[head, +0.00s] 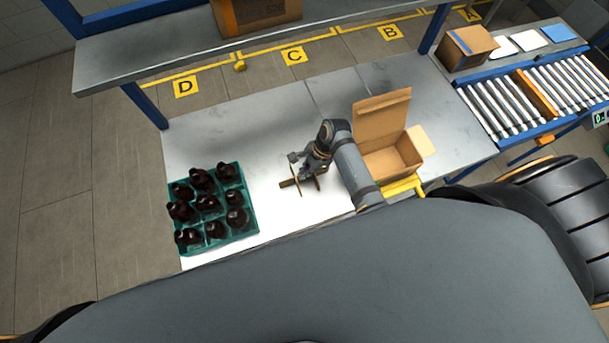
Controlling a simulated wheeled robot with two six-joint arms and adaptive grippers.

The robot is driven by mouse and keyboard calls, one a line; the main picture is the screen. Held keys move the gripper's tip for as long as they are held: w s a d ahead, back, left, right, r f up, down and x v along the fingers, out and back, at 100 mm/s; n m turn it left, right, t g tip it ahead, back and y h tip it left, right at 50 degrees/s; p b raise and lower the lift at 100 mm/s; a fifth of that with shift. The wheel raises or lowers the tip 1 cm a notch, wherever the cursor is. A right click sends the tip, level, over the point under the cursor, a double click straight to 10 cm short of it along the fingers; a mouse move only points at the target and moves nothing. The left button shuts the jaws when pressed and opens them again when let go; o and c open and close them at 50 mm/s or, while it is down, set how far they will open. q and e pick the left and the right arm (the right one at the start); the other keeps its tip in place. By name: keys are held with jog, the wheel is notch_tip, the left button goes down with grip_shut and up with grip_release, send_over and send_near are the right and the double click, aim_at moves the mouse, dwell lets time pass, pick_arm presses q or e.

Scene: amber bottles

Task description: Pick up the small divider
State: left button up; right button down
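The small divider (288,183) is a brown cardboard piece on the grey table, between the bottle crate and the open box. It looks like crossed strips, partly hidden by my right gripper. My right gripper (303,176) is right at the divider, reaching down over it from the upper right. The fingers are too small and too mixed with the divider to tell whether they are open or shut on it. I cannot tell whether the divider touches the table. My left gripper is not in view.
A green crate (250,215) with several dark amber bottles stands at the table's left. An open cardboard box (385,108) stands right of my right arm, with a yellow item (404,187) in front. A shelf (180,52) spans the back. A roller conveyor (497,112) is at right.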

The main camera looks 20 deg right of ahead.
jog(key=shift+r, duration=0.1)
jog(key=shift+r, duration=0.2)
jog(key=r, duration=0.1)
jog(key=b, duration=0.1)
jog(key=r+b, duration=0.1)
jog(key=shift+w+d+r, duration=0.15)
jog(key=shift+w+r, duration=0.1)
jog(key=shift+r, duration=0.1)
jog(key=w+d+r+b, duration=0.5)
jog(key=w+d+r, duration=0.2)
jog(key=w+r, duration=0.2)
jog(key=shift+w+d+r, duration=0.35)
jog(key=shift+w, duration=0.6)
